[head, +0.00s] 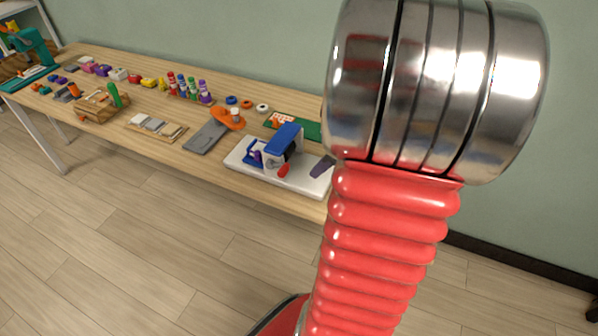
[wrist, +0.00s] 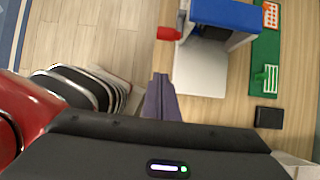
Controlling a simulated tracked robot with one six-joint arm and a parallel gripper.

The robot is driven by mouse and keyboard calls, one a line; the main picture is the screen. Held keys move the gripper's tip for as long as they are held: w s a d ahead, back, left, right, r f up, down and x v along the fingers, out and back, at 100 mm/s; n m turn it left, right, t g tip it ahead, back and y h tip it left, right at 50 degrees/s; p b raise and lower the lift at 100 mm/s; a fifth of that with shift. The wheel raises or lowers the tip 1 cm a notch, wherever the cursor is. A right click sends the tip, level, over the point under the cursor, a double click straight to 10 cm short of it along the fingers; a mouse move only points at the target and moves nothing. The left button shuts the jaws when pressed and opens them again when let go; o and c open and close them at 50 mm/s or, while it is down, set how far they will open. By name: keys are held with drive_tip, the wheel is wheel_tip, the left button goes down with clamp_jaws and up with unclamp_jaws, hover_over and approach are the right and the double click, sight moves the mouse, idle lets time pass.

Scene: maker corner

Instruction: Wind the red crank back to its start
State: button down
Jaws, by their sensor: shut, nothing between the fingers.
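The red crank (head: 284,170) is on the near side of a blue-topped machine (head: 283,139) with white side walls, which stands on a white base board (head: 303,182). In the wrist view the crank's red handle (wrist: 169,33) sticks out left of the machine, whose blue top (wrist: 226,14) is at the upper right.
A green board (wrist: 265,55) with a small green peg piece and a black block (wrist: 269,117) lie right of the machine in the wrist view. A grey plate (head: 206,135) and an orange piece (head: 228,118) lie to its left in the head view. The table's front edge is close.

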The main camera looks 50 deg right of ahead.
drive_tip(key=w+a+f, duration=0.2)
drive_tip(key=w+f, duration=0.3)
drive_tip(key=w, duration=0.2)
drive_tip(key=shift+a+f, duration=0.3)
drive_tip(key=shift+f, duration=0.05)
idle(0.4)
drive_tip(key=shift+d+r, duration=0.1)
